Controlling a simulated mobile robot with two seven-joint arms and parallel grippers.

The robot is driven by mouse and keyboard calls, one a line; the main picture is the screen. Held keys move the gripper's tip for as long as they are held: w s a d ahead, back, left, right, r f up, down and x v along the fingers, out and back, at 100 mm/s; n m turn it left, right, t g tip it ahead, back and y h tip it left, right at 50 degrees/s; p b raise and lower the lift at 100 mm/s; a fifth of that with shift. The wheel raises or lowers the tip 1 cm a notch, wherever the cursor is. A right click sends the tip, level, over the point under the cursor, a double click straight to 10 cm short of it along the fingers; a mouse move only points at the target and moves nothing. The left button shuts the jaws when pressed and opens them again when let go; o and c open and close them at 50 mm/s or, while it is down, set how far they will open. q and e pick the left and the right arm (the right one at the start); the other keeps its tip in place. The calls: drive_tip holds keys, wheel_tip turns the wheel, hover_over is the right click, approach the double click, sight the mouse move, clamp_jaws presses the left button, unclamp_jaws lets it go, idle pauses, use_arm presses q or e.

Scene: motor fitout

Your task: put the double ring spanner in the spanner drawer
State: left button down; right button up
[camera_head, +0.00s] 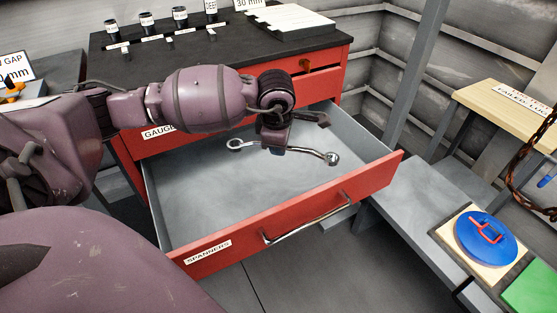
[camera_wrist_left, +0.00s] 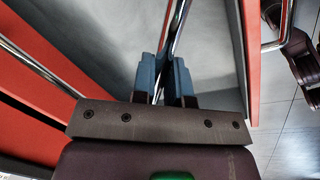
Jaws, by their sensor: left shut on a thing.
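The double ring spanner (camera_head: 312,151) is a shiny metal bar with a ring at each end. My left gripper (camera_head: 278,150) is shut on its middle and holds it over the open spanner drawer (camera_head: 215,250). The drawer is red-fronted with a grey inside and a "SPANNERS" label, and its floor looks bare. I cannot tell exactly how far above the floor the spanner is. In the left wrist view the spanner (camera_wrist_left: 177,32) stands between the two blue-grey fingers (camera_wrist_left: 166,82), with the grey drawer floor behind.
The drawer's front bears a metal handle (camera_head: 305,222). Above it is a red drawer labelled "GAUGES" (camera_head: 158,133), under a black top (camera_head: 215,45) with several labelled pots. At right are a grey bench (camera_head: 415,205), a blue disc with a red handle (camera_head: 486,240) and a wooden table (camera_head: 510,110).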

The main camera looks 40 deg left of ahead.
use_arm(q)
drive_tip(key=w+a+f+n, duration=0.1)
drive_tip(key=a+n, duration=0.1)
drive_tip(key=n+b, duration=0.2)
drive_tip(key=b, duration=0.2)
hover_over(276, 197)
drive_tip(key=shift+y, duration=0.3)
drive_tip(key=f, duration=1.4)
drive_tip(key=shift+s+d+f, duration=0.1)
drive_tip(key=shift+s+d, duration=0.1)
drive_tip(key=shift+s, duration=0.05)
drive_tip(key=shift+f, duration=0.3)
drive_tip(key=x, duration=0.1)
drive_tip(key=b+x, duration=0.1)
drive_tip(key=x, duration=0.2)
drive_tip(key=shift+s+d+f+b, duration=0.3)
drive_tip(key=shift+s+d+b, duration=0.05)
drive_tip(key=shift+s+b, duration=0.05)
drive_tip(key=shift+f, duration=0.65)
drive_tip(key=shift+w+r, duration=0.1)
drive_tip(key=shift+r, duration=0.05)
use_arm(e)
drive_tip(key=shift+w+a+f+n+y, duration=0.15)
drive_tip(key=shift+w+a+f+n, duration=0.15)
drive_tip(key=shift+w+f+n, duration=0.2)
drive_tip(key=shift+w+a+f+n+y, duration=0.15)
drive_tip(key=shift+w+a+f+n, duration=0.1)
drive_tip(key=shift+w+f+n, duration=0.25)
